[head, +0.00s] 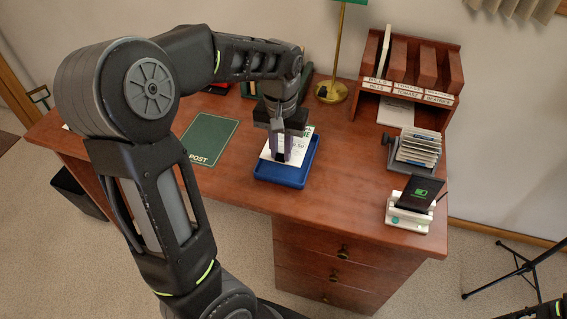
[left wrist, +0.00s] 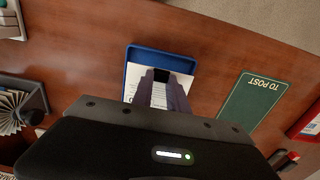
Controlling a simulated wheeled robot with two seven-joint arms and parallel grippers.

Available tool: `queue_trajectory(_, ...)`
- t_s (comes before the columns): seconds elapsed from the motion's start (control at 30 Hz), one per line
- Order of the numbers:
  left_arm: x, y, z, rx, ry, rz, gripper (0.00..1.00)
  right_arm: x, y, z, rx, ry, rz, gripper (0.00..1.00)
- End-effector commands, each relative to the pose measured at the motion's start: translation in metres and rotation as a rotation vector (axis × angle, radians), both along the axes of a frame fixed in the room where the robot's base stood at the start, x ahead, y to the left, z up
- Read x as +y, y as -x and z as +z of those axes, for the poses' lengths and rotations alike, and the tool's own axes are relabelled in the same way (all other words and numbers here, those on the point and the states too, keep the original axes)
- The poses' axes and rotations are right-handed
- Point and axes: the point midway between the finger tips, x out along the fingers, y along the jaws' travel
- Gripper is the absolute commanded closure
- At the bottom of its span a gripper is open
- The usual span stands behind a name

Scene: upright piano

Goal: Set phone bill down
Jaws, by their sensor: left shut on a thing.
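A white printed paper, apparently the phone bill (head: 299,150), is at the blue tray (head: 285,178), with a green print and a figure ending in .50 showing. My left gripper (head: 281,155) points down over the tray and is shut on the paper. In the left wrist view, the gripper's fingers (left wrist: 162,78) cover the middle of the paper (left wrist: 133,82), inside the outline of the blue tray (left wrist: 160,55). I cannot tell whether the paper touches the tray floor.
A green TO POST mat (head: 208,140) lies left of the tray. A wooden letter sorter (head: 420,75), a card file (head: 413,150) and a phone on a white stand (head: 408,215) stand at the right. A brass lamp (head: 332,90) stands behind. The desk right of the tray is clear.

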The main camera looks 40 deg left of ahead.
Motion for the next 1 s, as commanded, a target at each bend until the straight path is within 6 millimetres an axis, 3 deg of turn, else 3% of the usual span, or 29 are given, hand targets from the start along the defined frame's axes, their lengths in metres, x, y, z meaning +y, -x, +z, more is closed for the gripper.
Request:
queue_trajectory(0.13, 0.000, 0.000, -0.021, 0.002, 0.001, 0.000, 1.00, 0.000, 0.000, -0.001, 0.000, 0.000, 0.000, 0.45)
queue_trajectory(0.47, 0.000, 0.000, -0.024, 0.000, 0.000, 0.000, 1.00, 0.000, 0.000, -0.001, 0.000, 0.000, 0.000, 0.45)
queue_trajectory(0.77, 0.000, 0.001, -0.058, 0.002, 0.001, 0.000, 1.00, 0.000, 0.000, -0.003, 0.000, 0.000, 0.000, 0.45)
queue_trajectory(1.0, 0.000, 0.000, -0.061, -0.001, 0.001, 0.000, 1.00, 0.000, 0.000, -0.003, 0.000, 0.000, 0.000, 0.45)
